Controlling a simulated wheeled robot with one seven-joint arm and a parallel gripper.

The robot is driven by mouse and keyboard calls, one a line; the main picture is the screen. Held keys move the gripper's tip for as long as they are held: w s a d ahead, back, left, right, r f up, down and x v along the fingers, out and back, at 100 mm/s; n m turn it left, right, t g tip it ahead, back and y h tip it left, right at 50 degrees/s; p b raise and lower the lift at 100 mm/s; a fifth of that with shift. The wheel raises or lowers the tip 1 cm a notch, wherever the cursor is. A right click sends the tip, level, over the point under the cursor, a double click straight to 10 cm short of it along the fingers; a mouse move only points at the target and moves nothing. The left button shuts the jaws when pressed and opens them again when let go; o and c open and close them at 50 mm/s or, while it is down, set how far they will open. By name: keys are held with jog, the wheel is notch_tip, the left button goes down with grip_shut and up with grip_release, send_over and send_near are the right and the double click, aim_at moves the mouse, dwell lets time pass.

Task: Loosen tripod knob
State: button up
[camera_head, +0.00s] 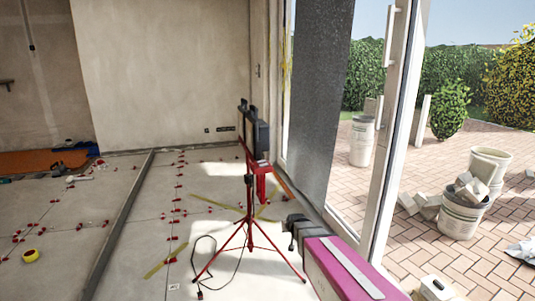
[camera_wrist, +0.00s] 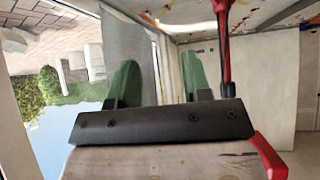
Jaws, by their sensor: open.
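The red tripod (camera_head: 249,205) stands upright on the floor in the middle of the head view, legs spread, with a dark work lamp (camera_head: 261,140) on top. The knob is too small to tell apart from the red pole. My gripper (camera_head: 292,230) is right of the tripod's lower pole in the head view, seemingly apart from it. In the wrist view, which looks upside down, my gripper (camera_wrist: 158,80) has two green fingers spread apart with nothing between them.
A black cable (camera_head: 205,262) lies by the tripod's legs. A glass door frame (camera_head: 385,150) stands on the right. Buckets (camera_head: 462,215) are outside on the paving.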

jog(key=s+d+r+g, duration=0.1)
jog(key=s+d+g, duration=0.3)
jog(key=s, duration=0.8)
jog(key=s+d+r+m+g+h, duration=0.1)
jog(key=s+d+g, duration=0.3)
jog(key=s, duration=0.9)
jog(key=shift+d+r+g, duration=0.15)
jog(key=shift+g, duration=0.45)
